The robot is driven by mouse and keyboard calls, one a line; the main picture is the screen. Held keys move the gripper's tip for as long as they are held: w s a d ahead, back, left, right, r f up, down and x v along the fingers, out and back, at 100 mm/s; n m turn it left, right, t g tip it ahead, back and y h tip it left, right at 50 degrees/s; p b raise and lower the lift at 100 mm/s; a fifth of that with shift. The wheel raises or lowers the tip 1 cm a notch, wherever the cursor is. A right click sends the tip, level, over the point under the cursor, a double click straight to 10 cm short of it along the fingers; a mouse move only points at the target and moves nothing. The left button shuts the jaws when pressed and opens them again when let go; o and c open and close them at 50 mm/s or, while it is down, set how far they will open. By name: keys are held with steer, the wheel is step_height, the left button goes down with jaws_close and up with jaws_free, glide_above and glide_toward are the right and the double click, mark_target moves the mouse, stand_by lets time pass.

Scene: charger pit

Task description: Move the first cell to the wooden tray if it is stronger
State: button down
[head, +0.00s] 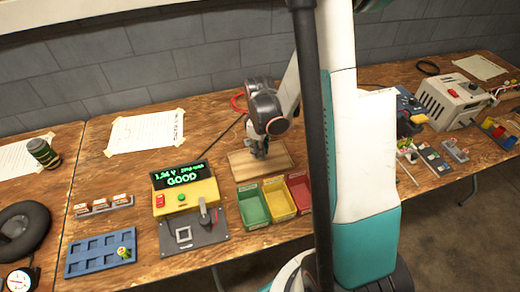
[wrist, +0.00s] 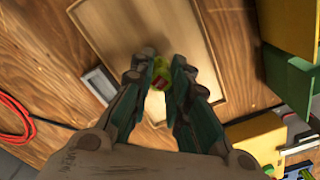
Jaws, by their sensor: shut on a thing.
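My gripper (head: 259,153) is over the wooden tray (head: 282,161) behind the colored bins. In the wrist view my gripper (wrist: 160,78) is shut on a yellow-green cell (wrist: 159,70) with a red mark, with the tray (wrist: 115,35) beyond it. I cannot tell whether the cell touches the tray floor. The tester (head: 186,194) has a lit screen (head: 180,175) reading about 1.56 V and GOOD; the small text beside it is unclear. Another yellow-green cell (head: 123,252) stands in the front right of the blue rack (head: 92,258).
Green (head: 253,210), yellow (head: 278,203) and red (head: 299,194) bins stand just in front of the tray. A red cable coil (head: 238,101) lies behind it. A row of small holders (head: 103,204) sits left of the tester. A paper sheet (head: 146,131) lies farther back.

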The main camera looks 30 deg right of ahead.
steer(key=shift+f+b, duration=0.8)
steer(key=shift+b, duration=0.1)
stand_by(0.8)
steer(key=c, duration=1.4)
jaws_free()
steer(key=shift+c, duration=0.2)
steer(key=shift+r, duration=0.15)
steer(key=shift+r+p, duration=2.35)
steer(key=shift+r, duration=1.05)
